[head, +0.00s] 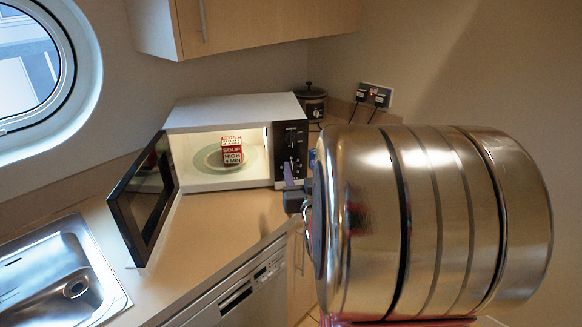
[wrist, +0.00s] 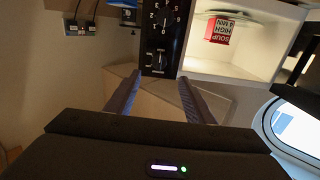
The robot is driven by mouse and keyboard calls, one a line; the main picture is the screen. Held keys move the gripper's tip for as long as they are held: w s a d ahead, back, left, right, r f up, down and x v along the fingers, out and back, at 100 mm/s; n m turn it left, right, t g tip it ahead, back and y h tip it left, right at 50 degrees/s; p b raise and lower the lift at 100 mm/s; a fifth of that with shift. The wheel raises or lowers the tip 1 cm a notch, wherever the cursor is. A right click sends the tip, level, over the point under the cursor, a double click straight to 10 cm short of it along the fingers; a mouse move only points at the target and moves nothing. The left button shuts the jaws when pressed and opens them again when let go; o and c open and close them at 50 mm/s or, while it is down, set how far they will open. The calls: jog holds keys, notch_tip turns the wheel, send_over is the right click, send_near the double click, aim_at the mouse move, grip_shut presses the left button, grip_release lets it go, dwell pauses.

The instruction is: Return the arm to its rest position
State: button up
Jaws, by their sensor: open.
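My gripper (wrist: 157,88) shows in the wrist view with its two dark fingers apart and nothing between them. In the head view only a small part of my gripper (head: 291,186) shows, in front of the microwave's control panel; my large metallic arm hides the rest. The microwave (head: 235,107) stands on the counter with its door (head: 146,200) swung open to the left. A red and white soup carton (head: 232,151) stands upright on the plate inside. In the wrist view the carton (wrist: 218,31) appears upside down. My gripper is outside the microwave, apart from the carton.
A steel sink (head: 60,275) is at the lower left. A cupboard (head: 240,25) hangs above. The counter (head: 205,225) in front of the microwave is clear.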

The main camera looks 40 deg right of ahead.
jog(key=shift+f, duration=0.1)
jog(key=s+f+g+y, duration=0.25)
jog(key=f+g, duration=0.25)
jog(key=f, duration=0.5)
jog(key=s+a+f+g+y, duration=0.2)
jog(key=s+a+f+g, duration=0.15)
jog(key=a, duration=0.35)
jog(key=s+a+r+n+y, duration=0.1)
jog(key=s+a+r+n, duration=0.1)
jog(key=a, duration=0.7)
jog(key=s+a+r+n+y, duration=0.2)
jog(key=s+a+r, duration=0.3)
jog(key=a, duration=0.4)
jog(key=s+a+r+n+g+y, duration=0.1)
jog(key=s+a+r+n+y, duration=0.1)
jog(key=a, duration=0.7)
jog(key=shift+s+a+r+n, duration=0.25)
jog(key=shift+s+r+n, duration=0.05)
jog(key=shift+s+r, duration=0.55)
jog(key=shift+c, duration=0.2)
